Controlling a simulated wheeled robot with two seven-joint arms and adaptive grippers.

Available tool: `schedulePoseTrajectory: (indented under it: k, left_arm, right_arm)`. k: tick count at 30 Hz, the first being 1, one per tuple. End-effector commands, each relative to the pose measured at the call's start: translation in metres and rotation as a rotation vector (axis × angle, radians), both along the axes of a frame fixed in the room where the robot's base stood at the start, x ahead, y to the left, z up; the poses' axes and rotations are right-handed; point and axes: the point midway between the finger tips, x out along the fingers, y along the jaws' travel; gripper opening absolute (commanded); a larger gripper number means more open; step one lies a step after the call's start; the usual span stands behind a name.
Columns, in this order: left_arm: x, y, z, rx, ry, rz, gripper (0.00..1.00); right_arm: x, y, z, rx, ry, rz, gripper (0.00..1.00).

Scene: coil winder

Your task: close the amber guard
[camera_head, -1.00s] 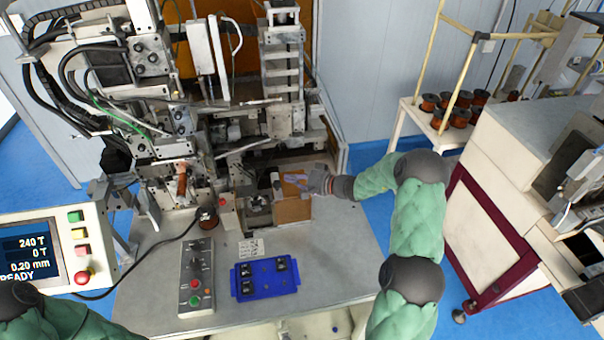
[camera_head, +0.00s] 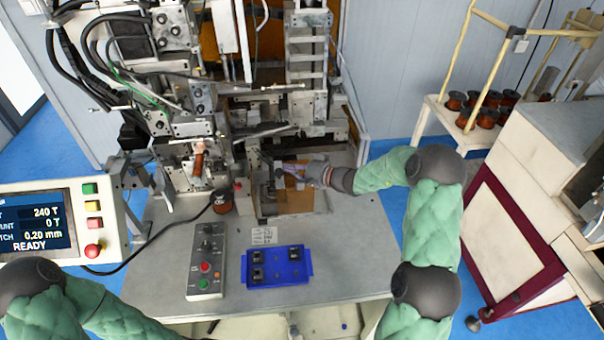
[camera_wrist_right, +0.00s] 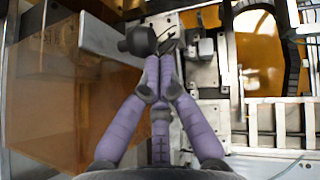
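The amber guard (camera_head: 296,202) is a small see-through panel low at the front right of the winder. In the right wrist view it is a large amber sheet (camera_wrist_right: 60,105) on the left, beside a grey bar (camera_wrist_right: 98,42). My right gripper (camera_head: 290,172) is at the guard's upper edge. In the wrist view its purple fingers (camera_wrist_right: 165,68) are drawn together, with the tips beside a dark round knob (camera_wrist_right: 138,40). I cannot tell whether they hold it. My left arm shows at the lower left, with its gripper out of view.
A blue tray (camera_head: 279,284) with black parts and a grey button box (camera_head: 206,255) lie on the machine table (camera_head: 340,262). A control screen (camera_head: 35,225) reads READY. A spool rack (camera_head: 450,105) and white cabinet (camera_head: 520,175) stand to the right.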

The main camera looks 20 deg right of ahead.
Motion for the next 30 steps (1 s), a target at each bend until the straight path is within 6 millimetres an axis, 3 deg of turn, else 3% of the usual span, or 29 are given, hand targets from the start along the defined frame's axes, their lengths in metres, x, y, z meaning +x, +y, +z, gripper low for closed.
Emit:
schedulePoseTrajectory:
  k: [1,15,21,30]
  left_arm:
    - [0.000,0.000,-0.011,0.000,0.000,0.000,0.40]
    - [0.000,0.000,-0.064,0.000,0.000,0.000,0.40]
    - [0.000,0.000,-0.073,0.000,0.000,0.000,0.40]
    - [0.000,0.000,-0.072,0.000,0.000,0.000,0.40]
  right_arm:
    - [0.002,0.008,-0.004,0.001,-0.001,0.004,0.00]
    - [0.017,0.064,-0.004,-0.001,-0.001,0.003,0.00]
    - [0.020,0.075,-0.001,0.001,0.000,0.000,0.00]
    - [0.021,0.077,0.001,0.001,0.000,0.001,0.00]
